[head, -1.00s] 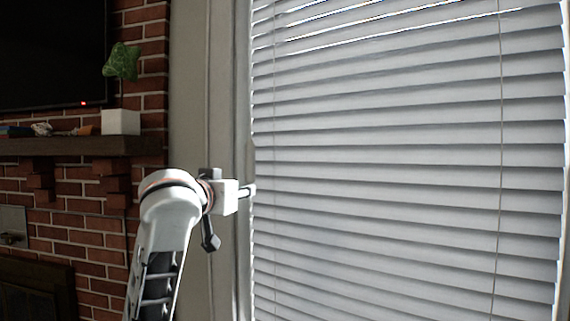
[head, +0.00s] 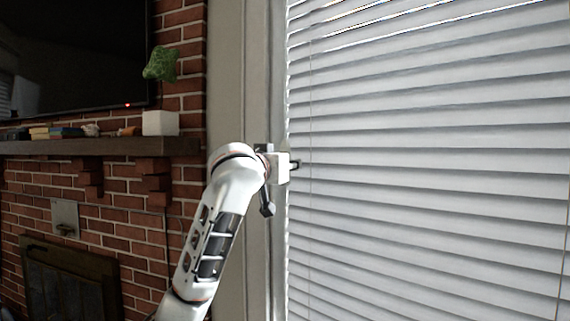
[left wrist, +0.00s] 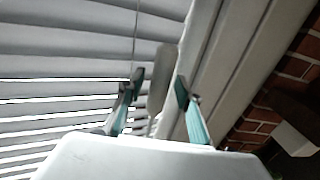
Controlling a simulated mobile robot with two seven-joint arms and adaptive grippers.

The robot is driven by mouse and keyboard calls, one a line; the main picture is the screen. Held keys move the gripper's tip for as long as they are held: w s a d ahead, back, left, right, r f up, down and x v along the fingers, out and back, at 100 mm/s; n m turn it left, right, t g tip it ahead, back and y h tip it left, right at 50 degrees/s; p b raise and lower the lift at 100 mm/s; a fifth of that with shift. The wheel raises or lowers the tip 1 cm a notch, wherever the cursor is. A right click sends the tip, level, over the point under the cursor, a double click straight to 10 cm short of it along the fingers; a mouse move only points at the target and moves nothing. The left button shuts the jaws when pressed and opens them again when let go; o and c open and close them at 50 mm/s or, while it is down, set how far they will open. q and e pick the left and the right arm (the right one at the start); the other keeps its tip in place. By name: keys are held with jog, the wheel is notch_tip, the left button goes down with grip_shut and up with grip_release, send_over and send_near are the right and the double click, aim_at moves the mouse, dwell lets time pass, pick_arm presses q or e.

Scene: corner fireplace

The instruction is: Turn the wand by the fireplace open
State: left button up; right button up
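The window blind (head: 430,170) fills the right of the head view, with mostly closed slats and bright gaps near the top. My left gripper (head: 297,164) is at the blind's left edge, beside the window frame. In the left wrist view my left gripper (left wrist: 160,88) is open, with its two teal fingers apart. A grey, tapered wand (left wrist: 160,75) hangs between the fingers, with visible gaps on both sides. I cannot tell whether it touches either finger. The wand cannot be made out in the head view. My right gripper is in neither view.
A brick fireplace wall (head: 120,240) stands at the left, with a wooden mantel (head: 100,147) bearing a white pot (head: 160,123) and small items. A dark screen (head: 70,60) hangs above. The pale window frame (head: 228,70) stands between wall and blind.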

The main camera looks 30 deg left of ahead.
pick_arm(q)
jog(key=shift+c, duration=0.4)
grip_shut()
